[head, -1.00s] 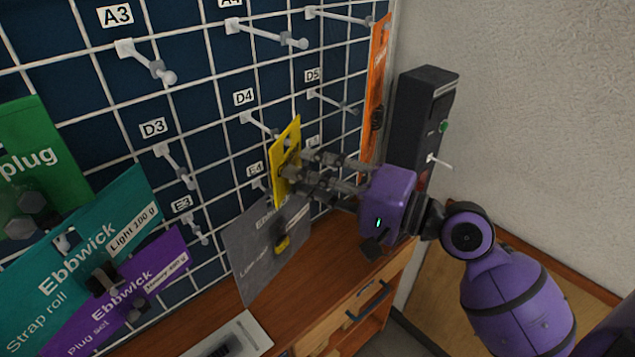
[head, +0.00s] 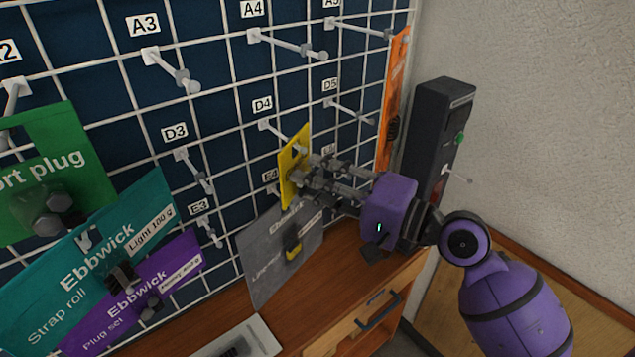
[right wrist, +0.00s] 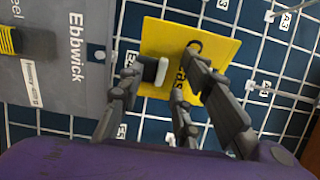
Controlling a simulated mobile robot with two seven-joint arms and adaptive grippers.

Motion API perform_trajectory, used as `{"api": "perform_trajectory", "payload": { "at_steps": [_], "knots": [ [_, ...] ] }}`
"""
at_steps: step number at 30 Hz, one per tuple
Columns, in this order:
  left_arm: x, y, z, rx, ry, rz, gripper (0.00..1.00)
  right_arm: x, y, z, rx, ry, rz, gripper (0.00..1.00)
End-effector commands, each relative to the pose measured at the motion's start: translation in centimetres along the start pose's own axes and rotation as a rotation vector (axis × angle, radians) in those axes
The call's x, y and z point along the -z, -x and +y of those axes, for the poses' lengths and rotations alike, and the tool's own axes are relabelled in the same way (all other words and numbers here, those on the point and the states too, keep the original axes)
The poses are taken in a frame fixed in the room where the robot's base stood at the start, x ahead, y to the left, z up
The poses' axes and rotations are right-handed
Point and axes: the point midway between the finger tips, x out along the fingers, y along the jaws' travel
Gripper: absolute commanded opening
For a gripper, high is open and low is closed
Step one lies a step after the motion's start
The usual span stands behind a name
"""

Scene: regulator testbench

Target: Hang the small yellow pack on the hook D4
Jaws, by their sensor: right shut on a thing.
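The small yellow pack (head: 291,160) is upright in front of the pegboard in the head view. My right gripper (head: 308,176) is shut on it from the right. The hook D4 (head: 281,132) is a pale peg under the label D4 (head: 262,105); its outer end is behind or at the pack's upper part. I cannot tell whether it passes through the pack's hole. In the right wrist view the yellow pack (right wrist: 222,52) lies beyond the fingers (right wrist: 163,72), with a pale lump on its face. My left gripper is not in view.
A grey pack (head: 265,255) hangs just below the yellow one. An orange pack (head: 394,75) hangs to the right, near a dark box (head: 437,130) on the wall. Green (head: 40,155), teal (head: 70,275) and purple (head: 180,262) packs are at left. Hooks D3 (head: 195,170) and D5 (head: 350,112) are bare.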

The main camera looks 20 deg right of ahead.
Motion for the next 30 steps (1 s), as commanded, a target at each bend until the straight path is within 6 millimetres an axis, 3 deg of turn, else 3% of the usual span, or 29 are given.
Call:
{"api": "perform_trajectory", "payload": {
  "at_steps": [5, 6, 10, 22, 26, 30],
  "knots": [
    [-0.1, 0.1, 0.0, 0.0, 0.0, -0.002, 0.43, -0.1, 0.0, 0.1, -0.002, 0.0, -0.001, 0.04],
    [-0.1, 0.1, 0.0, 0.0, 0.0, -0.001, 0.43, -0.1, 0.0, 0.1, -0.002, 0.0, -0.001, 0.35],
    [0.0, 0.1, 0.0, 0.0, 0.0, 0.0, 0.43, 0.0, 0.0, 0.1, -0.001, 0.0, -0.001, 0.52],
    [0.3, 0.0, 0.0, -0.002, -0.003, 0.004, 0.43, 0.0, 0.5, 0.1, -0.003, 0.0, 0.001, 0.53],
    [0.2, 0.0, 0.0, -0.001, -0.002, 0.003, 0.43, 0.0, 2.4, 0.2, -0.006, 0.0, 0.001, 0.53],
    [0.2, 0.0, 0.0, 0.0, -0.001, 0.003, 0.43, 0.0, 5.4, 0.3, -0.008, -0.001, 0.002, 0.53]
  ]
}}
